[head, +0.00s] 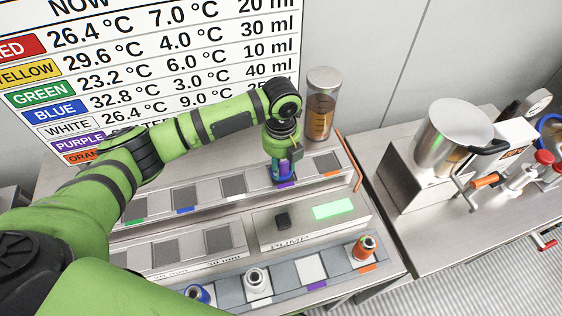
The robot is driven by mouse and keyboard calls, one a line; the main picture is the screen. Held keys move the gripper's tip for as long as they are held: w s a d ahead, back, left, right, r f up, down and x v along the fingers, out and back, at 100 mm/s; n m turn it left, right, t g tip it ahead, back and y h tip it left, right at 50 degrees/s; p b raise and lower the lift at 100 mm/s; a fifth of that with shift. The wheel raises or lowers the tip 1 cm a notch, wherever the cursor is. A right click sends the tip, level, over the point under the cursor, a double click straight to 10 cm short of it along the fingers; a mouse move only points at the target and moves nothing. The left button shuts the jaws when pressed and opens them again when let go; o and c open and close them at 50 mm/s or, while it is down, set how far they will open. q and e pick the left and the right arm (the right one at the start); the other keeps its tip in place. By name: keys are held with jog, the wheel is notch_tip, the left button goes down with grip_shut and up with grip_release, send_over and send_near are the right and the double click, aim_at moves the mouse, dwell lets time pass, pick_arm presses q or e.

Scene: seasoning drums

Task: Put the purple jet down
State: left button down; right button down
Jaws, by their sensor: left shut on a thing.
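My left gripper (283,166) is shut on the purple jet (277,171) and points down over the back rack (205,190). Only a small part of the jet shows between the fingers. It is over or in the slot by the purple label (287,184), left of the orange-labelled slot. I cannot tell whether its base touches the rack. My right gripper is out of view.
The front rack (285,281) holds a white jet (256,280), a blue jet (198,294) and an orange jet (365,246); its purple-marked slot (310,268) is empty. A metal pot (450,135) stands at right.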

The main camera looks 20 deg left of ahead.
pick_arm(q)
jog(key=c, duration=0.8)
grip_release()
jog(key=shift+f, duration=0.1)
jog(key=shift+o, duration=0.2)
jog(key=shift+r, duration=0.7)
notch_tip(320, 180, up, 10)
jog(key=b, duration=0.3)
jog(key=shift+f, duration=0.2)
jog(key=shift+r, duration=0.75)
jog(key=shift+f, duration=0.1)
